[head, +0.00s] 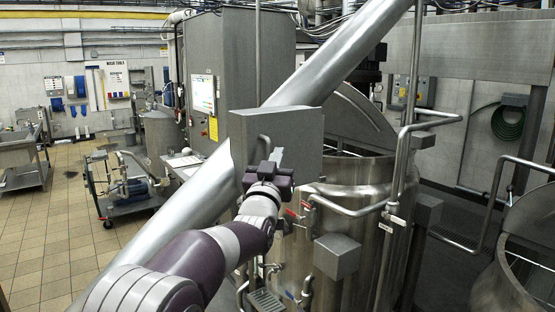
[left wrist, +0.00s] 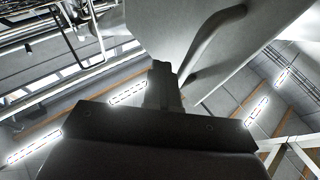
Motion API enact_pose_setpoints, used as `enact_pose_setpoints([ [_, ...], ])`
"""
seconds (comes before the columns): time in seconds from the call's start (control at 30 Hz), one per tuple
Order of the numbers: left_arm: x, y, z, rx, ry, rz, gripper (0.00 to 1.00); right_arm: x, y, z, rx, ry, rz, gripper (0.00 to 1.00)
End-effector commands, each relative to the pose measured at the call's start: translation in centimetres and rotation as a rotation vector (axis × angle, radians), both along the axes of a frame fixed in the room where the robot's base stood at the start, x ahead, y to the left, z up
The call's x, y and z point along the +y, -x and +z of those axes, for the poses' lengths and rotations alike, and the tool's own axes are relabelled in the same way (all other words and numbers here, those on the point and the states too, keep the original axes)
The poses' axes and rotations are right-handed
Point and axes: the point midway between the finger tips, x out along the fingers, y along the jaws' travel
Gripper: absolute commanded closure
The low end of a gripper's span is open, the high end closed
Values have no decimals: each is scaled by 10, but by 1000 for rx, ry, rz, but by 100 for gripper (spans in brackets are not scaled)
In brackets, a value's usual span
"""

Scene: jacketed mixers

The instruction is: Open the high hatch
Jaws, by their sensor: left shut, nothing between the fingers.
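A grey box-like hatch (head: 300,130) stands high in the middle of the head view, in front of the mixer. A bent bar handle (head: 263,143) is on its near face. In the left wrist view, the hatch's pale panel (left wrist: 158,25) fills the top, with the curved handle (left wrist: 212,40) running down it. My left gripper (head: 277,156) is in front of the panel, just right of the handle in the head view. Its fingers (left wrist: 161,78) are together and empty, close to the handle's lower end; I cannot tell whether they touch it. My right gripper is out of view.
The steel mixer vessel (head: 345,180) with piping is behind and below the hatch. A large diagonal pipe (head: 335,62) crosses the view. A grey box (head: 337,256) sits lower right of my arm. Open tiled floor (head: 50,220) lies at left.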

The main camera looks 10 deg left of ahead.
Motion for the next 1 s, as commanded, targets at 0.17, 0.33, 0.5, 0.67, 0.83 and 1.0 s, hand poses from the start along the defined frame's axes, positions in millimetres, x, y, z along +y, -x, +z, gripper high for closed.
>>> enact_pose_setpoints([
  [0.17,0,0,0,1,0,0,100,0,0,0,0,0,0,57],
  [0.33,0,0,0,1,0,1,77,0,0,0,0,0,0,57],
  [0.5,0,0,0,0,0,0,77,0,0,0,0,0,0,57],
  [0.67,0,0,0,1,0,1,77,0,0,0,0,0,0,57],
  [0.83,0,0,-1,1,0,1,77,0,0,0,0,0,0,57],
  [1.0,0,0,-1,1,0,1,77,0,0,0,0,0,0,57],
])
